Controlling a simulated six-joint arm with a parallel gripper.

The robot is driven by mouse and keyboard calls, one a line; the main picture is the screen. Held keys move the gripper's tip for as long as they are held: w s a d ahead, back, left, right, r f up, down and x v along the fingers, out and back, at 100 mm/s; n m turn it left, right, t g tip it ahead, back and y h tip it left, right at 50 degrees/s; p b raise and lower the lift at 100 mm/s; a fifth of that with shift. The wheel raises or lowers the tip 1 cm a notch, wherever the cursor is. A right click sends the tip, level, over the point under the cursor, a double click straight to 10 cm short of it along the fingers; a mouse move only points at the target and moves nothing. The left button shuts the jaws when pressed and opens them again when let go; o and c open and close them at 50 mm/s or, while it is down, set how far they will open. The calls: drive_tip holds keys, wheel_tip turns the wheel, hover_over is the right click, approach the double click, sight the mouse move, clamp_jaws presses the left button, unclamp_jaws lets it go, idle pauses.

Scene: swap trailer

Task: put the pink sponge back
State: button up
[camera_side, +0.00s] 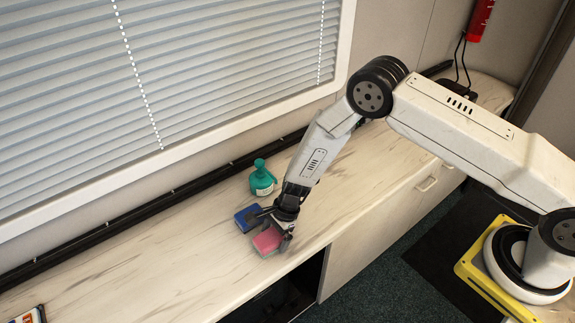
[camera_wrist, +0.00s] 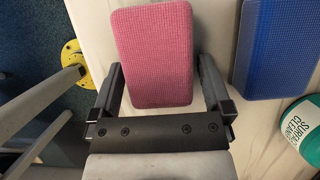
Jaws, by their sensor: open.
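The pink sponge (camera_side: 267,241) lies on the pale marbled counter near its front edge, below my gripper (camera_side: 272,226). In the wrist view the pink sponge (camera_wrist: 155,55) shows as a textured block, slightly tilted, reaching in between the fingers of my gripper (camera_wrist: 166,85). The jaws are open, one finger on each side of the sponge's near part, with a narrow gap visible at the sides. A blue sponge (camera_side: 247,218) lies just behind and left of the pink one; it also shows at the wrist view's right (camera_wrist: 282,45).
A green bottle (camera_side: 262,179) stands behind the sponges, and its labelled side shows in the wrist view (camera_wrist: 302,128). A window with blinds (camera_side: 150,90) is behind the counter (camera_side: 130,270). An open cabinet recess (camera_side: 285,295) is below the front edge. The counter's left is mostly clear.

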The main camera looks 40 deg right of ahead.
drive_tip(key=shift+r, duration=0.1)
drive_tip(key=v, duration=1.2)
drive_tip(key=shift+r, duration=0.1)
idle(0.6)
drive_tip(key=s+d+r+n+t+h, duration=0.2)
drive_tip(key=s+d+r+n+h, duration=0.2)
drive_tip(key=s+d+r+n, duration=1)
drive_tip(key=shift+s+r+n+t, duration=0.3)
drive_tip(key=shift+s+r+n, duration=0.8)
drive_tip(key=shift+r+n, duration=0.65)
drive_tip(key=shift+f+n, duration=0.25)
